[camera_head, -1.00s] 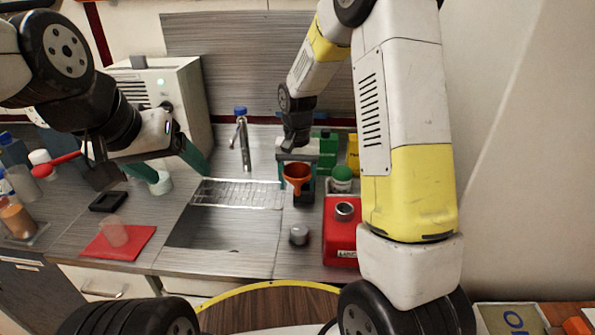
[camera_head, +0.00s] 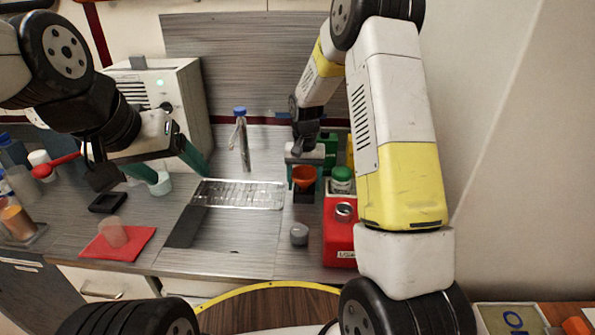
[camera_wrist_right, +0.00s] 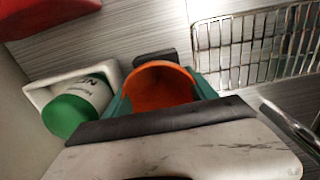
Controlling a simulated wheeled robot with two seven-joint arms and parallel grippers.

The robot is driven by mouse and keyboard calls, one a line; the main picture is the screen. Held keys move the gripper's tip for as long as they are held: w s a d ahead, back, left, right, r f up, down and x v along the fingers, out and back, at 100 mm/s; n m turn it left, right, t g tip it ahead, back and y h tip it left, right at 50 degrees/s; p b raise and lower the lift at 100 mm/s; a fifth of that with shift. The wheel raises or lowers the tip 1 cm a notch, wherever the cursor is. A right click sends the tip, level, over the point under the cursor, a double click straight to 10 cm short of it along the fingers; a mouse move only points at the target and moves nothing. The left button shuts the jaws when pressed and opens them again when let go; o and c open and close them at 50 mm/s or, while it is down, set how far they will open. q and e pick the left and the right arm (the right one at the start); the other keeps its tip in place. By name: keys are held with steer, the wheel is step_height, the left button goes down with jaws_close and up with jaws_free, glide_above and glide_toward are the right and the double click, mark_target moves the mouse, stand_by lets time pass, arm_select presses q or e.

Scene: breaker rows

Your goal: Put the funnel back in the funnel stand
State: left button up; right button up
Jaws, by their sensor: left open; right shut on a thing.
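The orange funnel (camera_head: 304,177) is in my right gripper (camera_head: 304,174), between its two teal fingers. In the right wrist view the funnel's wide mouth (camera_wrist_right: 160,86) faces the camera, and the gripper (camera_wrist_right: 160,95) is shut on it. The funnel is upright at the back right of the counter. A dark block (camera_head: 304,196), perhaps the funnel stand, shows just below it; I cannot tell whether they touch. A dark edge also shows behind the funnel in the wrist view (camera_wrist_right: 154,58). My left gripper (camera_head: 178,165) is open and empty above the counter at the left.
A red can (camera_head: 340,238) and a green-capped bottle (camera_head: 342,178) stand close to the right of the funnel. A wire rack (camera_head: 240,194) lies to its left by the sink. A grey cap (camera_head: 299,235) sits in front. A red mat (camera_head: 135,243) with a cup lies at left.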

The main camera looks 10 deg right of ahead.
steer(key=o, duration=1.3)
steer(key=shift+o, duration=0.2)
steer(key=s+d+r+t+y, duration=0.1)
steer(key=s+r, duration=0.2)
steer(key=r, duration=0.7)
steer(key=s+r+t, duration=0.1)
steer(key=s+r, duration=0.3)
steer(key=r, duration=0.6)
steer(key=s+r+n+t, duration=0.1)
steer(key=s+r+t, duration=0.1)
steer(key=s, duration=0.8)
steer(key=s+d+r+n+t+y, duration=0.1)
steer(key=s+r+n+t, duration=0.1)
steer(key=s, duration=0.8)
steer(key=shift+r, duration=0.75)
